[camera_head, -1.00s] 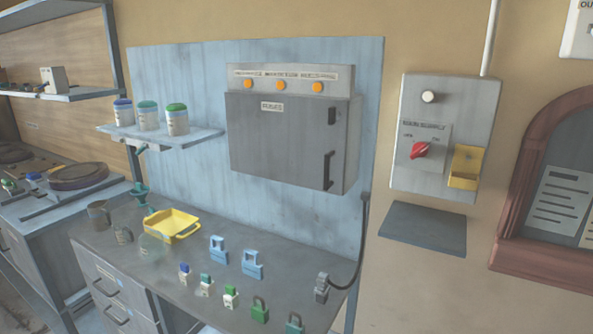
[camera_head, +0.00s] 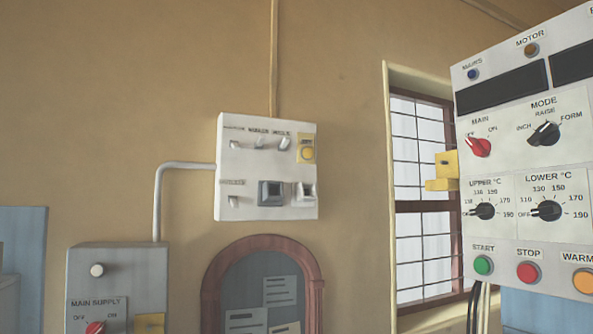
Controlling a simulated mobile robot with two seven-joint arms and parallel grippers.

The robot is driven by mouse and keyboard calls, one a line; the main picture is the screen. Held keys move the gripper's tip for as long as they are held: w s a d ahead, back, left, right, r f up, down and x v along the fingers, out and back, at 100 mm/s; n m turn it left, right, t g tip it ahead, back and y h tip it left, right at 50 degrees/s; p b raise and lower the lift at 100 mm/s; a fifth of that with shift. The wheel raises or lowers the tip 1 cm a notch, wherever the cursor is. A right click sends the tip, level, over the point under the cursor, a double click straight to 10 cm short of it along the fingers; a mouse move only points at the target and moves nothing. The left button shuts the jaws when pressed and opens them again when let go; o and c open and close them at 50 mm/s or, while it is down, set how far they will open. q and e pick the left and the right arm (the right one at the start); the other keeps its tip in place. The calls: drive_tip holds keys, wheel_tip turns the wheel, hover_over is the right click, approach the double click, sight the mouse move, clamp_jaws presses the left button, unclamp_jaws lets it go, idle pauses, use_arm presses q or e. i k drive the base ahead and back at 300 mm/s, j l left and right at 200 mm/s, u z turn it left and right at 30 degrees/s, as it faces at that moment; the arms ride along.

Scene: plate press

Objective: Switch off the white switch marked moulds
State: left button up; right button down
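A white switch panel (camera_head: 227,170) hangs on the tan wall, left of the window. Its upper row has three light toggle switches: a left one (camera_head: 234,144), a middle one (camera_head: 259,143) and a right one (camera_head: 285,143). The small labels above them are blurred; the one over the right switch may read moulds, but I cannot be sure. I cannot tell which toggles are on or off. Lower on the panel are a small switch (camera_head: 234,201), a dark square socket (camera_head: 270,193) and a white square fitting (camera_head: 305,193). Neither of my grippers is in view.
A yellow plate (camera_head: 307,149) sits at the panel's upper right. A grey main supply box (camera_head: 118,261) is lower left, an arched notice board (camera_head: 212,273) below. A control console (camera_head: 505,165) with knobs and buttons stands at the right.

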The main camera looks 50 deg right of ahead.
sight(259, 145)
drive_tip(key=z, duration=1.35)
